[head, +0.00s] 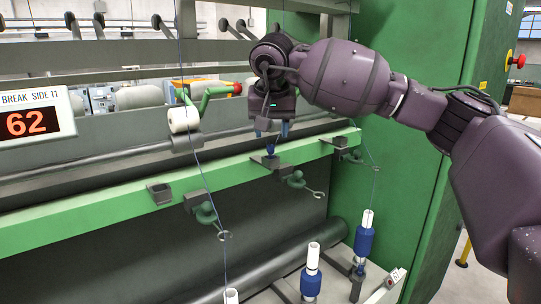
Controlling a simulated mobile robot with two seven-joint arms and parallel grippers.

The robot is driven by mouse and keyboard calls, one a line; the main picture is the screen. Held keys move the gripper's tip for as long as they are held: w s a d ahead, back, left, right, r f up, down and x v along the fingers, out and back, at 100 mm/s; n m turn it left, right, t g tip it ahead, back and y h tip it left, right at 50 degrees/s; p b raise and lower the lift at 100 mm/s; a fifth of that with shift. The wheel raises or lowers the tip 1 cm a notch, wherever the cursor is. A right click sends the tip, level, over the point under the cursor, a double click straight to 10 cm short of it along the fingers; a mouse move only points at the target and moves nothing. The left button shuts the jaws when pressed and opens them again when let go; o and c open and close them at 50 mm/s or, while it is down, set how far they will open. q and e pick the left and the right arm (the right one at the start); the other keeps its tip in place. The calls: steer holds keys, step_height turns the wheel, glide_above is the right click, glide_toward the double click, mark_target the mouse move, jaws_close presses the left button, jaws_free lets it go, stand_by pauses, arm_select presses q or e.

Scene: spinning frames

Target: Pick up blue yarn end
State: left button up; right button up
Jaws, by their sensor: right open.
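A small dark blue piece, apparently the blue yarn end (270,148), stands up at a grey bracket (268,162) on the green rail. My right gripper (271,130) points down just above it, with its two fingertips apart on either side. The fingers look empty, and the blue piece is slightly below the fingertips. Whether they touch it cannot be told. My left gripper is not in view.
A green rail (110,212) crosses the frame with grey brackets and green hooks. Bobbins with blue yarn (311,283) stand below. A thin yarn strand hangs left of the gripper. A white roller with a green lever (215,91) is nearby. A green cabinet (420,190) stands at right.

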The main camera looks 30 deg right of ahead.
mark_target(271, 146)
steer(key=x, duration=0.5)
steer(key=shift+a, duration=0.1)
steer(key=shift+s, duration=0.1)
steer(key=c, duration=0.7)
